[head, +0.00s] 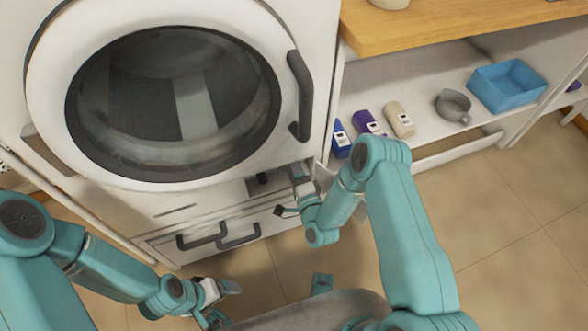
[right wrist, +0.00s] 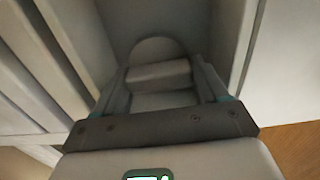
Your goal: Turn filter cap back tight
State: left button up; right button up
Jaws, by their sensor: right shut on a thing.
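The filter cap (right wrist: 158,46) is a round grey disc with a raised bar grip (right wrist: 158,75), set in a recess in the right wrist view. My right gripper (right wrist: 160,84) has its two fingers on either side of the bar, shut on it. The bar looks slightly tilted. In the head view my right gripper (head: 297,177) reaches into the dark filter opening (head: 265,182) low on the front of the white washing machine (head: 50,90); the cap is hidden there. My left gripper (head: 222,299) hangs low in front of the machine, fingers apart and empty.
The round glass door (head: 175,95) is closed above the opening. Dark handles (head: 202,241) sit on the lower front. To the right, a shelf holds a blue bottle (head: 340,140), a purple one (head: 369,122), a beige one (head: 399,119), a grey cup (head: 453,105) and a blue bin (head: 507,86).

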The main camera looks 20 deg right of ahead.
jog(key=o, duration=0.7)
jog(key=s+p, duration=0.9)
jog(key=s, duration=0.7)
jog(key=shift+s+d, duration=0.15)
jog(key=shift+d, duration=0.1)
